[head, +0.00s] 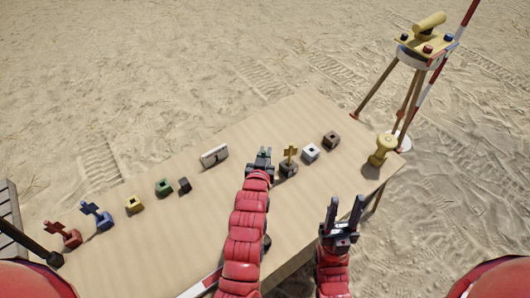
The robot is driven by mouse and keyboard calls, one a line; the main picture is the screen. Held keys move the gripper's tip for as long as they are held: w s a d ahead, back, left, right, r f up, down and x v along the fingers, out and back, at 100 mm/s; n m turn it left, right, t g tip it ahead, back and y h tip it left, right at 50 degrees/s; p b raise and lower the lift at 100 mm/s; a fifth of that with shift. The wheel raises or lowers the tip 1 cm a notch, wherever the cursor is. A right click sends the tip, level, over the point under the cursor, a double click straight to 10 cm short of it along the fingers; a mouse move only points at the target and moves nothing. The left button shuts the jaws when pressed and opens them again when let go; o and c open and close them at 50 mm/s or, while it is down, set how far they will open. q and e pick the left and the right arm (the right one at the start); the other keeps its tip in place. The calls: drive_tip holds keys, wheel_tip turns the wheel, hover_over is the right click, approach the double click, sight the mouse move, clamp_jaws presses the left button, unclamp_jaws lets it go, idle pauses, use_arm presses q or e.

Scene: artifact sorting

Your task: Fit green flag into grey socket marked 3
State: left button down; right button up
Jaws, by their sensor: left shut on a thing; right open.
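My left gripper (263,154) is shut over the middle of the table, with a small dark green piece between its fingers. This looks like the green flag, mostly hidden by the gripper. A pale grey-white socket block (311,152) with a dark hole stands to its right. A dark grey block (288,170) holding a yellow flag (290,153) stands between them. No number can be read on any block, so I cannot tell which is marked 3. My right gripper (343,208) is open and empty near the table's front right edge.
On the wooden table (130,246) are red (67,236) and blue (98,216) pieces, yellow (134,204), green (163,187), black (184,185) and brown (330,140) blocks, a pale plate (214,156) and a yellow post (383,149). A tripod (408,100) stands behind the right end.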

use_arm(q)
drive_tip(key=shift+f+b, duration=1.55)
drive_tip(key=shift+f, duration=0.75)
drive_tip(key=c, duration=0.8)
unclamp_jaws()
drive_tip(key=shift+s, duration=0.45)
drive_tip(key=p+v, duration=0.2)
drive_tip(key=v, duration=1.4)
drive_tip(key=shift+s+a+r, duration=0.2)
drive_tip(key=shift+r, duration=0.05)
